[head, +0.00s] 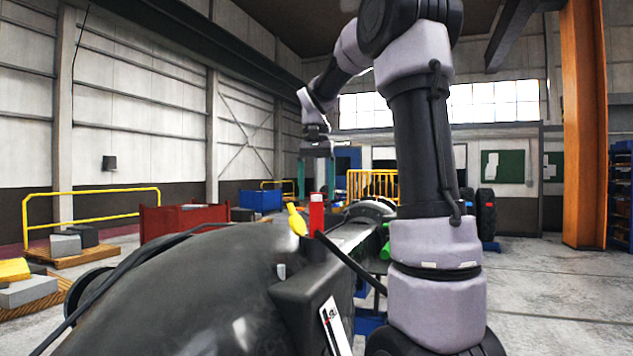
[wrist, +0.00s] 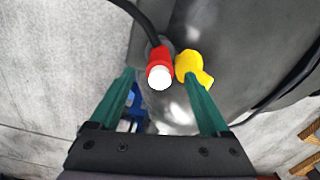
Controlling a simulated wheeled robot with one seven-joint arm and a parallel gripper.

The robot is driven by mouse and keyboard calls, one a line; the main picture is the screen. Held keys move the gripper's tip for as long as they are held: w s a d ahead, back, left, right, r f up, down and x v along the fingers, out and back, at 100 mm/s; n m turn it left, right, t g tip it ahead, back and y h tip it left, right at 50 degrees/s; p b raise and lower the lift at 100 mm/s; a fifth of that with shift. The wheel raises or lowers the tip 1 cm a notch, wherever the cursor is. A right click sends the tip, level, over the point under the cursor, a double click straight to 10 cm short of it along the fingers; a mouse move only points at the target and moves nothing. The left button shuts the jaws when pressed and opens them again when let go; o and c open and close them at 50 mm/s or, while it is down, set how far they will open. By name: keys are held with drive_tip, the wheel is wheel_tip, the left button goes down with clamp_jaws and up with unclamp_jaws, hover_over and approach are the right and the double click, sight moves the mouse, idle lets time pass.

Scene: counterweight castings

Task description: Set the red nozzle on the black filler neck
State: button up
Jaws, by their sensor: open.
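The red nozzle (head: 317,211) stands upright on top of the dark casting (head: 190,290), with a black hose leaving near its base. In the wrist view the nozzle (wrist: 160,56) shows a white end facing the camera. A dark grey round part (wrist: 150,46) shows partly behind it and may be the black filler neck; I cannot tell whether the nozzle is seated on it. My gripper (wrist: 160,76) is open and empty, with its green fingers on either side of the nozzle in the wrist view. In the head view my gripper (head: 316,170) hangs above the nozzle, apart from it.
A yellow part (head: 297,220) stands just left of the nozzle; in the wrist view the yellow part (wrist: 193,67) is at the right fingertip. The black hose (wrist: 138,18) curves close by. A red bin (head: 183,219) and yellow railing (head: 90,196) stand farther off.

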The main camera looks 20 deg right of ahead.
drive_tip(key=shift+r, duration=1.45)
drive_tip(key=shift+s+a, duration=0.1)
drive_tip(key=shift+s, duration=0.1)
drive_tip(key=s+a+f+n+t+y, duration=0.1)
drive_tip(key=s+a+f+t, duration=0.2)
drive_tip(key=s, duration=0.6)
drive_tip(key=s+a+f+n+t+y, duration=0.1)
drive_tip(key=s+a+f+t, duration=0.3)
drive_tip(key=s, duration=0.6)
drive_tip(key=shift+a+f, duration=0.2)
drive_tip(key=shift+f, duration=0.6)
